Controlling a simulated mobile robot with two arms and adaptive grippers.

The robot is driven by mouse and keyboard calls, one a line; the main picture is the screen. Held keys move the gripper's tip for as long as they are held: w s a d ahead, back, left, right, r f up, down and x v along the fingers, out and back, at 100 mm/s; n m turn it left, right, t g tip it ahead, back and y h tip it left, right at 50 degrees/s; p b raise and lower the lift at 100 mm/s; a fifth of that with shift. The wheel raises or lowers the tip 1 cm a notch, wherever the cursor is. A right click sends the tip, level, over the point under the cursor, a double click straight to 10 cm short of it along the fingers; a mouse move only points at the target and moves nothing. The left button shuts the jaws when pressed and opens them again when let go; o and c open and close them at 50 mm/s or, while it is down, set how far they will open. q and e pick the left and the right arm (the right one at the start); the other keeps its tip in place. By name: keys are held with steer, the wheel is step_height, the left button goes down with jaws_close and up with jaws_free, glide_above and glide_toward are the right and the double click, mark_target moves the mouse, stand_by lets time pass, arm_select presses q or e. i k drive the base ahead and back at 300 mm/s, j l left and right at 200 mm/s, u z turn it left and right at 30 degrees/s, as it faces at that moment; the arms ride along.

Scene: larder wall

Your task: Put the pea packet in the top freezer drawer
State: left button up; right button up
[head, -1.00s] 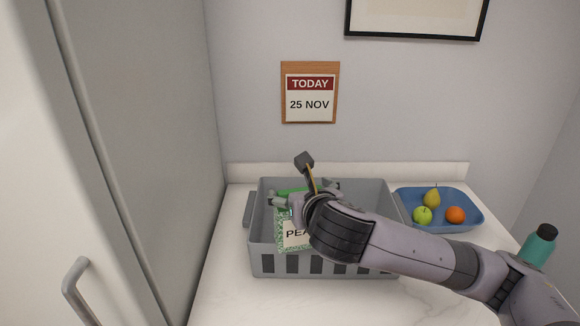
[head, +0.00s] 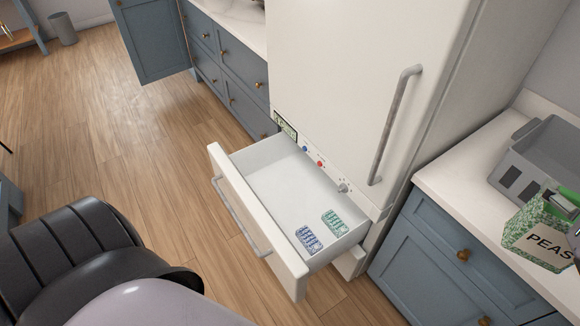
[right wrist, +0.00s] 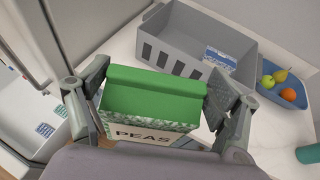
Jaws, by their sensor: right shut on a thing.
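The pea packet (head: 538,236), a green speckled pack with a "PEAS" label, is at the right edge of the head view, above the counter's front. My right gripper (right wrist: 155,92) is shut on it; in the right wrist view its fingers grip the two sides of the packet's green top (right wrist: 155,84). The top freezer drawer (head: 275,182) is pulled open in the middle of the head view. A blue pack (head: 308,240) and a green pack (head: 334,223) lie flat at its right end, and the rest of its floor is bare. My left gripper is out of view.
The grey crate (right wrist: 158,54) stands on the counter behind the packet, with a blue-and-white item (right wrist: 220,59) in it. A blue fruit tray (right wrist: 266,94) is to its right. The fridge door handle (head: 394,125) juts out above the drawer. Wooden floor left of the drawer is clear.

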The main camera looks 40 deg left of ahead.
mark_target(271, 186)
steer(key=j+u, duration=0.1)
steer(key=u, duration=0.3)
steer(key=j+u, duration=0.1)
steer(key=u, duration=0.25)
steer(key=i+j+u, duration=0.1)
steer(key=u, duration=0.7)
steer(key=i+j, duration=0.95)
steer(key=j, duration=0.1)
